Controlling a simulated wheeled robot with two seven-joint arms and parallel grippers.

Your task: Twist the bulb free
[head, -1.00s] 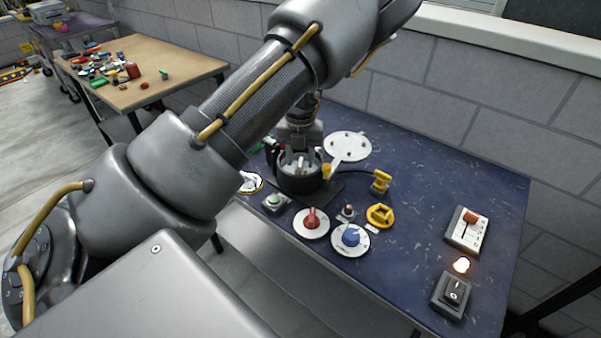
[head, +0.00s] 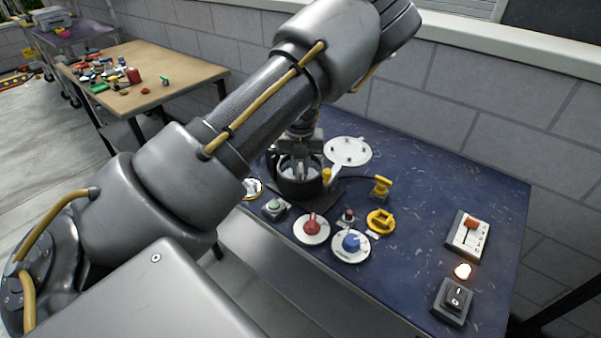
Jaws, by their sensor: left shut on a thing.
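A round dark housing (head: 300,187) stands open at the top on the blue bench, with its white round lid (head: 347,151) swung up behind it. My left gripper (head: 300,166) reaches down into the housing's mouth from above. It is shut on the bulb, which is mostly hidden between the fingers and behind the housing's wall. My right gripper is out of view.
In front of the housing are a green button (head: 274,207), a red knob (head: 312,227), a blue knob (head: 351,243) and a yellow ring handle (head: 380,221). The bench's right-hand middle is clear.

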